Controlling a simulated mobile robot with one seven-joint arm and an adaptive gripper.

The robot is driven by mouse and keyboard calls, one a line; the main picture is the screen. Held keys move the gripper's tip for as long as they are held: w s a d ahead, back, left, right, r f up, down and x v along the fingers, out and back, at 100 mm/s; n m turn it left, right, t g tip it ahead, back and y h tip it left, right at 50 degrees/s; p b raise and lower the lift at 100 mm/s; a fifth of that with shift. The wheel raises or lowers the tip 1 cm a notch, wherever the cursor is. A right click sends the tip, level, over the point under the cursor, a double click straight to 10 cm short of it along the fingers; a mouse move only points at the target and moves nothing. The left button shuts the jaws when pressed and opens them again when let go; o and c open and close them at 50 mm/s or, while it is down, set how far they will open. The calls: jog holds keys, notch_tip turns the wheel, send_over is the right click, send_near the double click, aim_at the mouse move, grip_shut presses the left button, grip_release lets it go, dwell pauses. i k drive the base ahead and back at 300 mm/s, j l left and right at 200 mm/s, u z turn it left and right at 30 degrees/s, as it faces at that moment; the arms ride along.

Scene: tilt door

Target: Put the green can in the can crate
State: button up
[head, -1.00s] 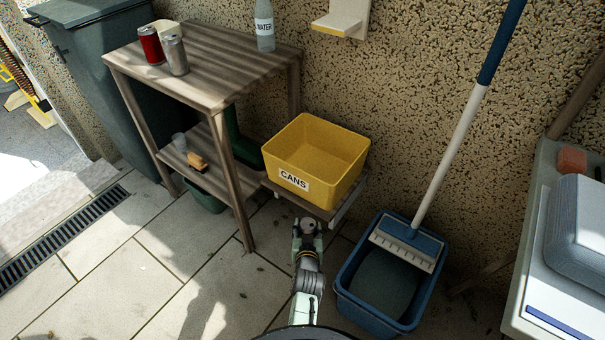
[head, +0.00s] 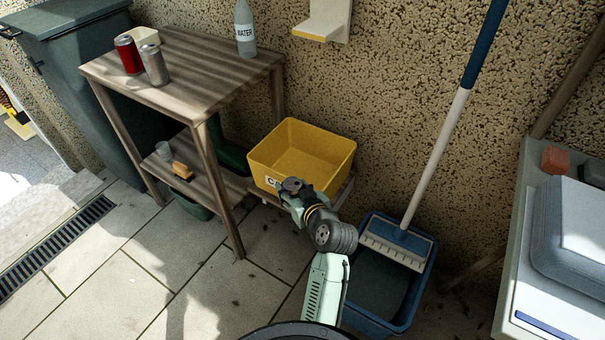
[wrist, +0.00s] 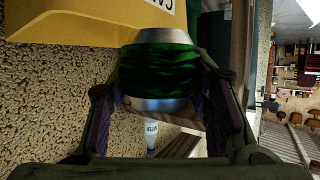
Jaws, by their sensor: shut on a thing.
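The green can (wrist: 160,68), with silver ends, is held between the two fingers of my gripper (wrist: 163,95) in the wrist view. In the head view my gripper (head: 288,190) is in front of the yellow can crate (head: 318,140), by its label. The can cannot be made out there. The crate's inside looks empty from the head camera. In the wrist view the crate (wrist: 65,24) shows at the upper left, close beside the can. I cannot tell whether they touch.
A wooden shelf table (head: 195,85) left of the crate carries a red can (head: 128,55), a silver can (head: 154,65) and a water bottle (head: 245,30). A blue mop bucket (head: 425,270) with a mop stands to the right. The space above the crate is open.

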aim_at(289, 165)
jog(key=i, duration=0.9)
